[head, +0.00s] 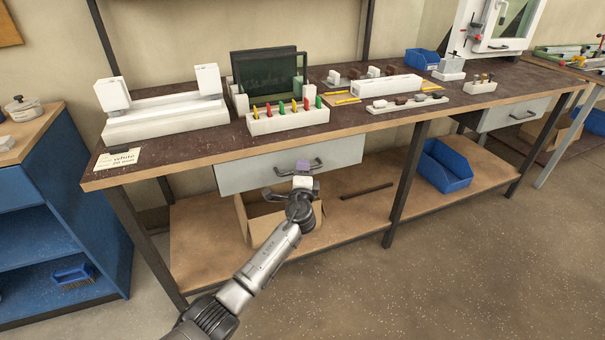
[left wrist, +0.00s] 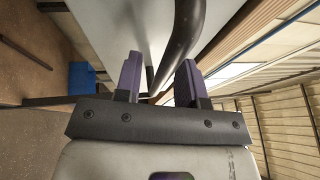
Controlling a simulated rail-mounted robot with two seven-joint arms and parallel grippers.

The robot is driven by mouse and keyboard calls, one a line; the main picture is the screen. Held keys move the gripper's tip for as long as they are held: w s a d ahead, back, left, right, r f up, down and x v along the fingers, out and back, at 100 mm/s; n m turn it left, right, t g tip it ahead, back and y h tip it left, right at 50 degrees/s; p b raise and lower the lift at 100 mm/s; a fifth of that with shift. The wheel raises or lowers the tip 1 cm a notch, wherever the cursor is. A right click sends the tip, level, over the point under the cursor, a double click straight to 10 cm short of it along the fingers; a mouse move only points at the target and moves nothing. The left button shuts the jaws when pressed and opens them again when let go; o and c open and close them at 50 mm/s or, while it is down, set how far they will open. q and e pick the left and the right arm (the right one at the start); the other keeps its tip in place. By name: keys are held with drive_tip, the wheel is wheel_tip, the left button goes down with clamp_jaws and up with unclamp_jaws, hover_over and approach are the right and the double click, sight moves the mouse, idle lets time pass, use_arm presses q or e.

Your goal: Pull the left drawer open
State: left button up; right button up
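The left drawer (head: 342,157) is a light grey front under the bench top, and it looks closed. Its dark bar handle (head: 318,163) runs across the front and also shows in the left wrist view (left wrist: 182,35). My left gripper (head: 302,166) is at the handle, its purple fingers partly covering the handle's middle. In the left wrist view the two fingers (left wrist: 159,75) stand apart, with the handle lying in line with the gap between them. I cannot tell whether either finger touches the bar. My right gripper is not in view.
The bench top (head: 200,150) carries a white fixture (head: 165,117) and a rack of coloured-handled tools (head: 288,121). A cardboard box (head: 255,228) sits on the shelf below the drawer, with a blue bin (head: 446,166) further right. The floor in front is clear.

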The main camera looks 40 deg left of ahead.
use_arm(q)
drive_tip(key=shift+w, duration=0.1)
clamp_jaws()
idle(0.3)
